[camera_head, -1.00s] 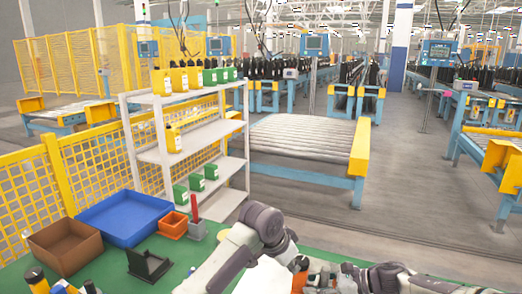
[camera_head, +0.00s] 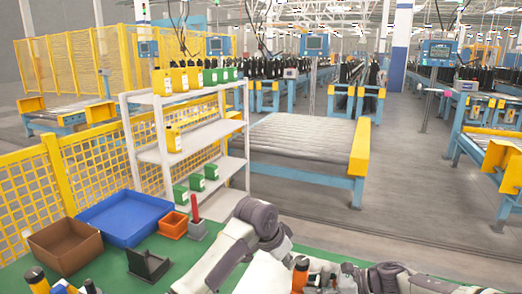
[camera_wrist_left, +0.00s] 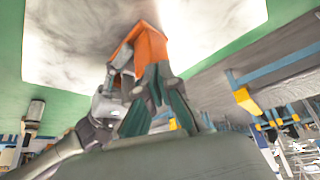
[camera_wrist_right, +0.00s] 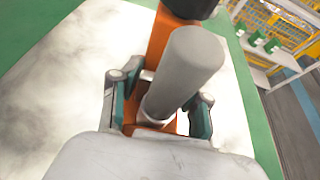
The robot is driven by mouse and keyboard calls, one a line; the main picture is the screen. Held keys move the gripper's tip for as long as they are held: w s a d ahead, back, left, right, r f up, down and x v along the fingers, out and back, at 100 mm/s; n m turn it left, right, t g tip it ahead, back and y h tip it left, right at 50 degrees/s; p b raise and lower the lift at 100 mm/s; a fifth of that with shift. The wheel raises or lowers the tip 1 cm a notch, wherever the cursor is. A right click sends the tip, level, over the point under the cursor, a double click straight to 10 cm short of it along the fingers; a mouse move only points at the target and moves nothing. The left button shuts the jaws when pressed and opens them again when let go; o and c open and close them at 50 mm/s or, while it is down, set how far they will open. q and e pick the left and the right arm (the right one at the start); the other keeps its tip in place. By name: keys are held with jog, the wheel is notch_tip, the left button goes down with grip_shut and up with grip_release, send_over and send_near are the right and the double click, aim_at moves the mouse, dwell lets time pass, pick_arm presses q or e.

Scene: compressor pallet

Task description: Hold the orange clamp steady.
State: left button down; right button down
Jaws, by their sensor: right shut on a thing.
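The orange clamp (camera_head: 300,278) is at the bottom of the head view, partly hidden by my grippers. In the right wrist view, its orange body (camera_wrist_right: 168,35) passes between the fingers of my right gripper (camera_wrist_right: 160,100), which is shut on it. A grey cylinder (camera_wrist_right: 188,70) stands in front of it there, and a black end shows at the top edge. In the left wrist view, the clamp (camera_wrist_left: 150,45) is just beyond my left gripper (camera_wrist_left: 162,88). The fingers of both grippers overlap there, so I cannot tell whether the left one grips it.
A white sheet (camera_wrist_left: 70,45) lies on the green table (camera_head: 110,275). Left on the table are a brown box (camera_head: 66,243), a blue tray (camera_head: 125,217), an orange bin (camera_head: 173,226), a grey holder (camera_head: 198,231) with a red item and a black stand (camera_head: 147,266). A white shelf (camera_head: 205,148) stands behind.

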pick_arm(q)
jog(key=shift+r, duration=0.1)
jog(key=shift+s+a+r, duration=0.1)
jog(key=shift+a+r, duration=0.05)
jog(key=shift+r, duration=1.35)
jog(key=shift+s+a+r, duration=0.1)
jog(key=shift+a+r, duration=0.05)
jog(key=shift+r, duration=1.3)
notch_tip(320, 180, down, 6)
jog(key=s+d, duration=0.2)
jog(key=shift+s, duration=0.15)
jog(key=shift+w+d, duration=0.2)
jog(key=shift+w, duration=0.05)
